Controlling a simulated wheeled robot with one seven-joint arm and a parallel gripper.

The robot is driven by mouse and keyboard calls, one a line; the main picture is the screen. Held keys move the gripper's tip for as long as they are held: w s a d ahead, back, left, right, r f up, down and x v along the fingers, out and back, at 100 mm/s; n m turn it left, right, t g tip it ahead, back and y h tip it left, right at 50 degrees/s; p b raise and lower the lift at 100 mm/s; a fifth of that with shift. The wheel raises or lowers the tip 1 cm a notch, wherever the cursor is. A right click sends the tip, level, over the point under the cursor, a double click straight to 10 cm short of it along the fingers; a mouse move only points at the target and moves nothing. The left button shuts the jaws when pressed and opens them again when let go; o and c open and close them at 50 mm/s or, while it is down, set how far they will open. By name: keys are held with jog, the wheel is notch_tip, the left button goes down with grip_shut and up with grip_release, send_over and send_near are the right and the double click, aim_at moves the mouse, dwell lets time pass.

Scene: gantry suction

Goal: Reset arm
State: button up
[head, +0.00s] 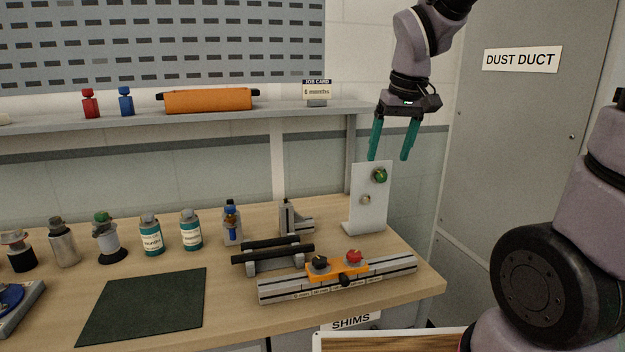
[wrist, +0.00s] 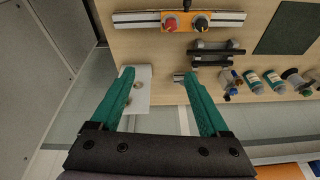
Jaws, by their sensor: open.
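My gripper (head: 389,154) is open and empty, with its two green fingers pointing down. In the head view it hangs in the air above the white upright plate (head: 370,208) at the right end of the bench. The plate carries a green knob (head: 380,175) and a smaller pale knob (head: 366,200). In the wrist view the fingers (wrist: 163,74) are spread apart, and the white plate (wrist: 142,92) shows below, beside the left finger. Nothing is between the fingertips but the bench and its fittings farther down.
An orange carriage (head: 337,269) with red and black knobs sits on a metal rail (head: 290,288). Black bars on a stand (head: 272,257), several bottles (head: 151,236) and a dark mat (head: 145,305) share the bench. A shelf (head: 210,113) runs behind; a grey duct cabinet (head: 520,140) stands right.

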jog(key=s+d+r+m+t+y, duration=0.1)
jog(key=s+d+r+m+t, duration=0.3)
jog(key=s+d+r+m, duration=0.2)
jog(key=s+d+r, duration=0.2)
jog(key=s, duration=0.1)
jog(key=shift+s+d+r, duration=0.3)
jog(key=shift+s+d, duration=0.05)
jog(key=shift+s, duration=0.05)
